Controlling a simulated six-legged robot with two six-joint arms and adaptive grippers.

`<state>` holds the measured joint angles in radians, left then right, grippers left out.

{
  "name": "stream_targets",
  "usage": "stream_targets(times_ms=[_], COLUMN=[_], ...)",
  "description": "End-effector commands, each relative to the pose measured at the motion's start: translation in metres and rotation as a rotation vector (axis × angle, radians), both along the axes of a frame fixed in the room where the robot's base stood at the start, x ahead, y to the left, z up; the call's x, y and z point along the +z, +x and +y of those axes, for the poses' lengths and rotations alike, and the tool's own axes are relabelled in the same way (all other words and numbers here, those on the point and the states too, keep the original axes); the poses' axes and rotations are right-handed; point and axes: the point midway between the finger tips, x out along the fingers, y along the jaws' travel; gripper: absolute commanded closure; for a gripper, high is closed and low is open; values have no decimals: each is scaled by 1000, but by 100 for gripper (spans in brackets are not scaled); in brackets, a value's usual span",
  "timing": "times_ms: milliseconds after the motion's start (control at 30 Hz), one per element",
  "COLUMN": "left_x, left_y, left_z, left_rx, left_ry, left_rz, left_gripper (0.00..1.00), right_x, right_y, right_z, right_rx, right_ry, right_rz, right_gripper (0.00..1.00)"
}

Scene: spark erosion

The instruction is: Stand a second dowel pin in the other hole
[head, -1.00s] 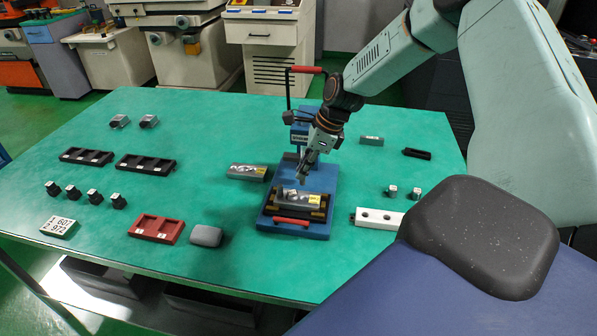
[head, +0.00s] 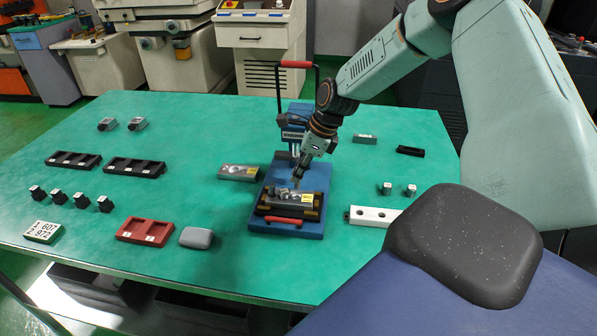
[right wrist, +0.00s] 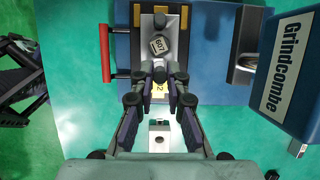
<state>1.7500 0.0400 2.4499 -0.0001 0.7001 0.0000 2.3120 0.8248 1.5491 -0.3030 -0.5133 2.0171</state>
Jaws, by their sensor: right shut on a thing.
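A grey steel block (head: 286,197) with a yellow label lies in the dark clamp on the blue base (head: 257,207). In the right wrist view the block (right wrist: 147,21) shows a round dark spot near one end and a faceted grey piece marked 607 (right wrist: 162,45) on top. My right gripper (head: 297,181) points down close over the block. Its fingers close together in the right wrist view (right wrist: 160,74). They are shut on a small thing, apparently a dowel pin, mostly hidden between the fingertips. I cannot make out its hole. My left gripper is not in view.
The blue press (head: 293,130) with its red-gripped lever rises behind the block. A white bar with holes (head: 377,215) lies to the right. A second grey block (head: 236,172) and a red tray (head: 143,231) lie left. The table (head: 215,130) has free room at the back.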

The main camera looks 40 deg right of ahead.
Motion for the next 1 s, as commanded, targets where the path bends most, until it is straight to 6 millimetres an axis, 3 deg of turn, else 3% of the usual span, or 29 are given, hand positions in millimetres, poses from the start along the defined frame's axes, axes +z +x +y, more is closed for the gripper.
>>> stream_targets(times_ms=[633,1000], left_x=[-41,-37], left_y=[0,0], left_z=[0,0], left_rx=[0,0], left_ry=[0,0], left_rz=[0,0], left_gripper=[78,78], right_x=[-32,-39], right_y=[0,0], right_z=[0,0], right_rx=[1,2], right_ry=[0,-1], right_rz=[0,0], right_gripper=[100,100])
